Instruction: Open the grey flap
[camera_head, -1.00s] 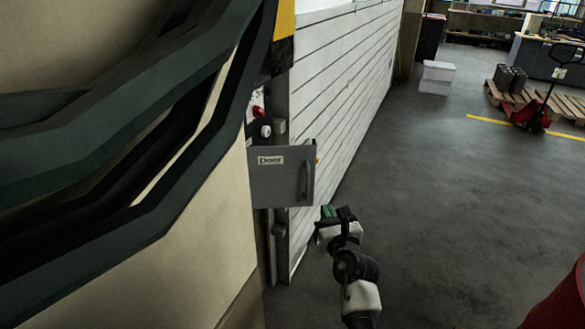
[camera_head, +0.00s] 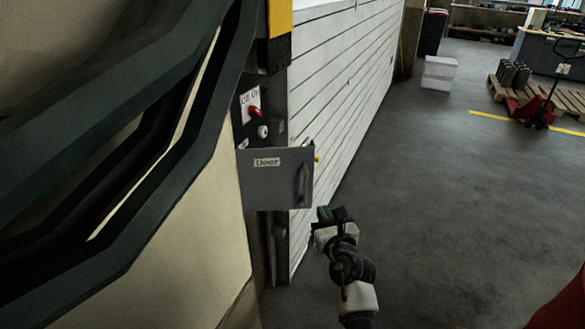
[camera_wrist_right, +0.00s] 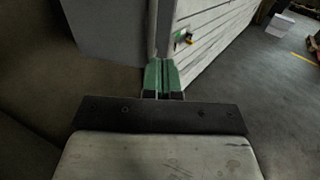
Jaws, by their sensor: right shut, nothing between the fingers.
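The grey flap (camera_head: 272,184), with a "Door" label and a dark handle (camera_head: 302,184) near its right edge, stands at the end of the white slatted wall. It is at least partly open: a dark panel with a red button (camera_head: 255,112) and a white knob (camera_head: 262,131) shows above and behind it. My right gripper (camera_head: 326,213) is below and right of the flap, apart from the handle. In the right wrist view its green fingers (camera_wrist_right: 162,75) are together and empty, with a grey surface, likely the flap, just beyond. My left gripper is not in view.
The white slatted wall (camera_head: 345,75) runs back behind the flap. Dark green bars and a beige surface fill the left side. A red object (camera_head: 562,308) is at the lower right. The grey floor (camera_head: 440,190) is clear; a pallet truck (camera_head: 535,110) stands far off.

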